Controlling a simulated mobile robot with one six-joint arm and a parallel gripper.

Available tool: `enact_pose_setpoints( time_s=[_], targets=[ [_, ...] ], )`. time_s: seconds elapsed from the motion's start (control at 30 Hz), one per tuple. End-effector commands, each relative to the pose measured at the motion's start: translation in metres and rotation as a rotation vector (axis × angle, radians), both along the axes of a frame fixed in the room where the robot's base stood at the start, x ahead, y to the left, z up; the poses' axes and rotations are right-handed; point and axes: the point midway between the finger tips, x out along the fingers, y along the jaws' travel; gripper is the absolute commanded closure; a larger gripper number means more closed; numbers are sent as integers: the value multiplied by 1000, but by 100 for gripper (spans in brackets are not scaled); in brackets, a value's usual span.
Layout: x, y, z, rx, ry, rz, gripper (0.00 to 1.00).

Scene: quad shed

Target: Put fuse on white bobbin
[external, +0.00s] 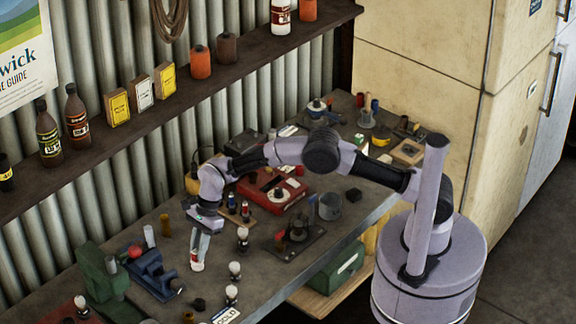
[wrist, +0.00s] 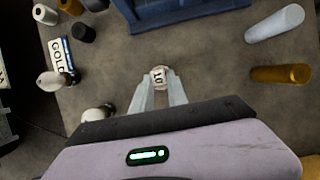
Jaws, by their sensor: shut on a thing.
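My gripper (external: 197,262) points down over the bench and is shut on a small pale thing, likely the fuse (external: 197,267). In the wrist view my gripper (wrist: 160,88) pinches the fuse (wrist: 161,74), whose round pale end shows a dark "10". I cannot tell whether it touches the bench. A plain white cylinder, likely the white bobbin (external: 149,237), stands beyond the gripper, to its upper left. It also shows at the upper right of the wrist view (wrist: 274,24), apart from the fuse.
A brown cylinder (external: 166,225) stands beside the white one. A blue vise-like tool (external: 150,272) lies left of my gripper. Several white-and-black bulb-like pieces (external: 234,270) stand to the right. Bare bench surrounds the fuse.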

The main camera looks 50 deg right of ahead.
Motion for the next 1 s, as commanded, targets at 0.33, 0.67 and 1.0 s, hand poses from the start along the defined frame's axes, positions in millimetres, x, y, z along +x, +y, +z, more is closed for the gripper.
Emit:
enact_pose_setpoints(
  time_s=[0.33, 0.67, 1.0],
  targets=[
    [0, 0, -1, 0, -1, 1, 68],
    [0, 0, 0, 0, -1, 1, 59],
    [1, -28, 75, 2, -4, -2, 59]
  ],
)
